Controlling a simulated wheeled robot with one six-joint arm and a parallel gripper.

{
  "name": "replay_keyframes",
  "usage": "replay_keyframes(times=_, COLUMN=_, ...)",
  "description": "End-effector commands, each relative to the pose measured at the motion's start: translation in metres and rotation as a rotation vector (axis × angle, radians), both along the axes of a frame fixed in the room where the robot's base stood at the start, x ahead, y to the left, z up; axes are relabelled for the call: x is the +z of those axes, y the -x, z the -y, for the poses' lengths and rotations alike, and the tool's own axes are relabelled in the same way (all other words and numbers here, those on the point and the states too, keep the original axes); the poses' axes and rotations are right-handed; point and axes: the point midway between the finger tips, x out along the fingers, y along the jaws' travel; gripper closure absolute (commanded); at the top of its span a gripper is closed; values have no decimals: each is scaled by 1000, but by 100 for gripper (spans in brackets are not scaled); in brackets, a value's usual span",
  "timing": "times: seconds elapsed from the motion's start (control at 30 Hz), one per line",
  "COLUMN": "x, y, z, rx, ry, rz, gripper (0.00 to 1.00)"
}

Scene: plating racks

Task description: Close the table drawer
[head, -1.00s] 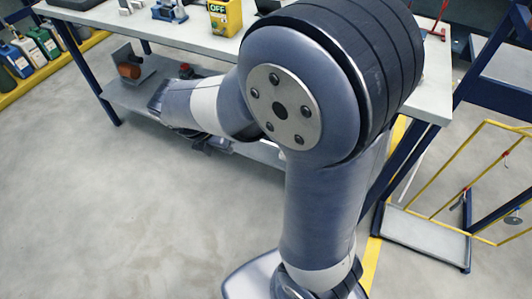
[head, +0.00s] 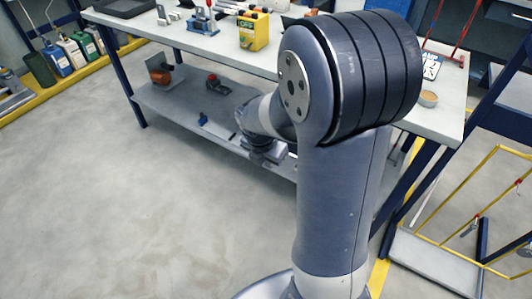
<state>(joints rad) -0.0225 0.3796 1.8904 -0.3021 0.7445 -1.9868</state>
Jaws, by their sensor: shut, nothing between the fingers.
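The table (head: 215,48) has a pale top on dark blue legs and stands across the back. I cannot make out its drawer; my arm covers much of the table's front at the right of the middle. My gripper (head: 264,155) is small and dark at the end of my bent arm, in front of the table and over the lower shelf's front edge as seen here. It is shut with nothing held. Its fingertips are hard to make out, and I cannot tell whether it touches anything.
The lower shelf (head: 180,105) holds an orange-brown cylinder piece (head: 160,77) and a red-and-black item (head: 217,84). A yellow box (head: 253,31) stands on the tabletop. A yellow-framed rack (head: 455,195) stands at the right. The floor at the left is clear.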

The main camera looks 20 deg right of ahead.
Motion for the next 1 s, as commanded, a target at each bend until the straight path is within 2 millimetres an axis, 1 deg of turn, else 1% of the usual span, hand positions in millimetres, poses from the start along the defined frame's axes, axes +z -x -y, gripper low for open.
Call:
replay_keyframes(times=0.03, x=-13, y=0, z=2, rx=-1, ry=0, rz=-5, gripper=100)
replay_keyframes(times=0.1, x=-4, y=-10, z=14, rx=-6, ry=0, rz=0, gripper=100)
replay_keyframes(times=0.2, x=-1, y=-17, z=24, rx=-4, ry=1, rz=1, gripper=100)
replay_keyframes(times=0.3, x=0, y=-22, z=29, rx=-1, ry=1, rz=1, gripper=100)
replay_keyframes(times=0.43, x=1, y=-24, z=33, rx=-1, ry=0, rz=-1, gripper=100)
replay_keyframes(times=0.8, x=1, y=-25, z=34, rx=0, ry=1, rz=-1, gripper=100)
replay_keyframes(times=0.93, x=3, y=-30, z=40, rx=-1, ry=0, rz=-1, gripper=100)
replay_keyframes(times=1.0, x=3, y=-35, z=47, rx=-4, ry=1, rz=-2, gripper=100)
